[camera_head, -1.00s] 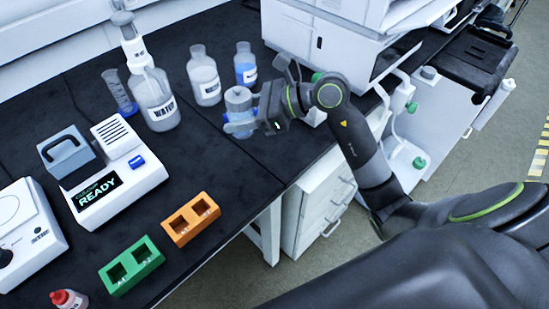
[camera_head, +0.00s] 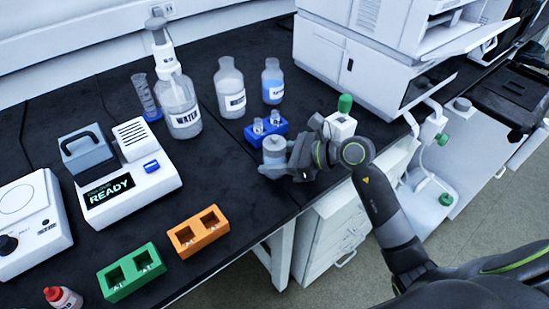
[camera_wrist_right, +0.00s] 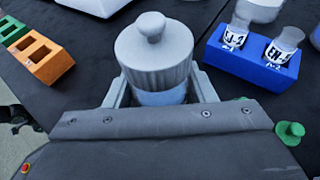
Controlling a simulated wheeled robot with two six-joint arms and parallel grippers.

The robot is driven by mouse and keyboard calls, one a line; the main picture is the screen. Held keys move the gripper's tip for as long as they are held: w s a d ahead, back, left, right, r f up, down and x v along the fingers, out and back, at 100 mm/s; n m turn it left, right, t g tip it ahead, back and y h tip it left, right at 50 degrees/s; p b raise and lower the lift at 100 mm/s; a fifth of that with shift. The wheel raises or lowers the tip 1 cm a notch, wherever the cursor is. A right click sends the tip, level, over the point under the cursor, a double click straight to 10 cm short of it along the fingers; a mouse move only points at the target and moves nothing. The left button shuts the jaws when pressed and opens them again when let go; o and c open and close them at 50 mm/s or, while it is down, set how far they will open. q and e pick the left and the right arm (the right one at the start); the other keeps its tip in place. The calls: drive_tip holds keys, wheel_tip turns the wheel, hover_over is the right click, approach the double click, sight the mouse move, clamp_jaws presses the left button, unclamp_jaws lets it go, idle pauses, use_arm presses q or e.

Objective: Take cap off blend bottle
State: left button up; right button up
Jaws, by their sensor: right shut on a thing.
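A clear bottle with a grey knobbed cap (camera_head: 273,143) is in my right gripper (camera_head: 275,168), near the bench's front edge. Its label is not visible, so I cannot read whether it is the blend bottle. In the right wrist view, the grey cap (camera_wrist_right: 155,50) sits on the bottle, upright with its round knob on top. The fingers are shut around the bluish body (camera_wrist_right: 163,95) below the cap. I cannot tell whether its base touches the bench. My left gripper is not in view.
A blue rack (camera_head: 254,139) with two labelled vials is just behind the held bottle. The WATER bottle (camera_head: 181,105), a clear bottle (camera_head: 230,90) and a blue-liquid bottle (camera_head: 272,82) stand behind. Orange (camera_head: 199,231) and green (camera_head: 131,271) racks are front left. A green-knobbed white fixture (camera_head: 341,122) is right.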

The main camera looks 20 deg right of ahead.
drive_tip(key=shift+f, duration=0.2)
drive_tip(key=o, duration=1.4)
